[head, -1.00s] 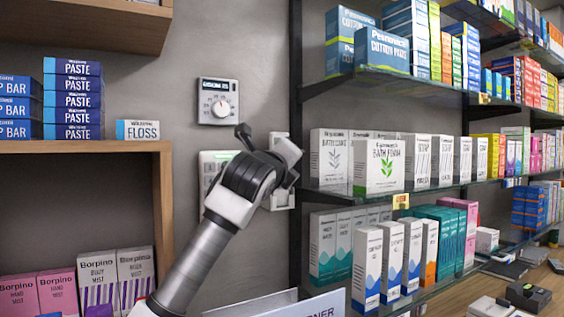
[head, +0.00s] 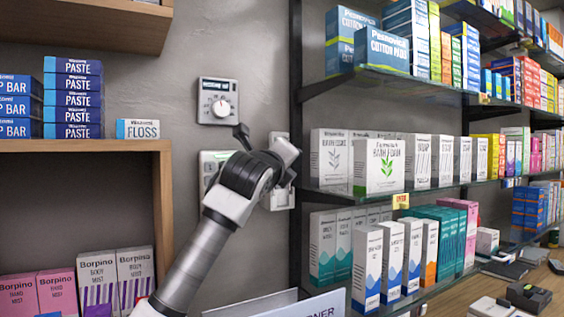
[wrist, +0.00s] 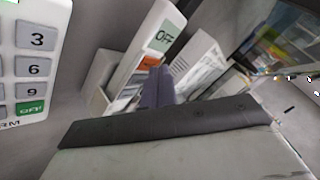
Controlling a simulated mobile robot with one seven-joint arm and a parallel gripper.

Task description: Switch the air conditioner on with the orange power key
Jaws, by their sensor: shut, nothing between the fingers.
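In the wrist view a white, slim controller (wrist: 146,58) stands tilted in a wall holder (wrist: 98,80). Its display reads OFF, and an orange key (wrist: 149,61) shows below the display, partly covered by my fingers. My gripper (wrist: 157,84) is shut and empty, its dark fingertips in front of the controller close to the orange key. I cannot tell whether they touch it. In the head view my arm reaches up to a white wall fixture (head: 280,198), largely hidden behind my wrist. The fingertips are hidden there.
A white alarm keypad (wrist: 36,60) is left of the controller; in the head view its panel (head: 211,157) is partly covered by my arm. A dial thermostat (head: 218,101) is on the wall above. Glass shelves (head: 440,188) of boxes stand right, a wooden shelf (head: 85,147) left.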

